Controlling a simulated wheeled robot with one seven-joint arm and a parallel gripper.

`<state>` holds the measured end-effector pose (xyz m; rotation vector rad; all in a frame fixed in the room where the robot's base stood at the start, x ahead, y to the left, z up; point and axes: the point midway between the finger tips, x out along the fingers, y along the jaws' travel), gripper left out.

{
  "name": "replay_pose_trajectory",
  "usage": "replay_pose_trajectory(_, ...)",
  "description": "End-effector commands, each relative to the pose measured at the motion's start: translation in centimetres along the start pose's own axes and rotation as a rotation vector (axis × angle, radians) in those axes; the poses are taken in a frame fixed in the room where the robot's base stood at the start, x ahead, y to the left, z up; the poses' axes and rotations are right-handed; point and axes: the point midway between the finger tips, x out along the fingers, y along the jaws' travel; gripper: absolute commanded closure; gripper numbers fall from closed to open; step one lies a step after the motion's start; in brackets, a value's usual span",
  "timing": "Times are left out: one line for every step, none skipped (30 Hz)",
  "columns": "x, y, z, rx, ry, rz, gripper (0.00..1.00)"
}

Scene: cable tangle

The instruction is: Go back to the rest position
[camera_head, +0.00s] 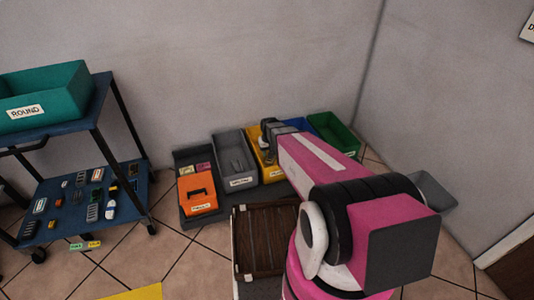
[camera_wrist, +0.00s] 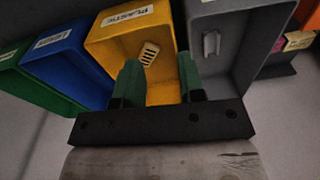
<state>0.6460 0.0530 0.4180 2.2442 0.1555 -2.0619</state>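My gripper (camera_wrist: 160,72) shows two green fingers set well apart in the wrist view. It is open, with nothing between the fingers. The fingers point toward the yellow bin labelled PLASTIC (camera_wrist: 108,48), which holds a small pale slotted piece (camera_wrist: 149,53). In the head view my pink arm reaches over the row of bins, and its end is at the yellow bin (camera_head: 254,138). The fingertips cannot be made out there.
A grey bin (camera_head: 231,146), blue bin (camera_head: 315,121) and green bin (camera_head: 342,132) stand by the wall beside the yellow one. An orange box (camera_head: 197,193) and brown slatted crate (camera_head: 262,242) are nearer. A blue cart (camera_head: 60,123) with a teal ROUND bin (camera_head: 62,90) is left.

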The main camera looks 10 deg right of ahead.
Motion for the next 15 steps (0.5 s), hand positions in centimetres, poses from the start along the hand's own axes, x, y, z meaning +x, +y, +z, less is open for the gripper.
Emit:
replay_pose_trajectory(-0.15,0.03,0.12,0.001,0.0,0.0,0.64)
replay_pose_trajectory(-0.19,0.04,0.15,0.001,-0.001,0.0,0.64)
replay_pose_trajectory(-0.22,0.06,0.17,0.002,-0.001,0.0,0.64)
replay_pose_trajectory(-0.23,0.06,0.17,0.002,-0.001,0.0,0.64)
replay_pose_trajectory(-0.23,0.06,0.17,0.002,-0.001,0.0,0.64)
replay_pose_trajectory(-0.23,0.07,0.17,0.002,-0.001,0.0,0.64)
replay_pose_trajectory(-0.23,0.07,0.16,0.002,-0.001,0.0,0.64)
replay_pose_trajectory(-0.22,0.07,0.17,0.002,-0.001,0.0,0.64)
replay_pose_trajectory(-0.22,0.07,0.16,0.002,-0.001,0.0,0.64)
replay_pose_trajectory(-0.22,0.07,0.16,0.002,-0.001,0.0,0.64)
replay_pose_trajectory(-0.21,0.06,0.16,0.002,-0.001,0.0,0.64)
replay_pose_trajectory(-0.22,0.07,0.17,0.002,-0.001,0.0,0.64)
replay_pose_trajectory(-0.29,0.08,0.23,0.002,-0.001,0.0,0.64)
replay_pose_trajectory(-0.49,0.11,0.41,0.003,-0.001,0.0,0.64)
replay_pose_trajectory(-1.01,0.21,0.86,0.007,-0.002,0.0,0.64)
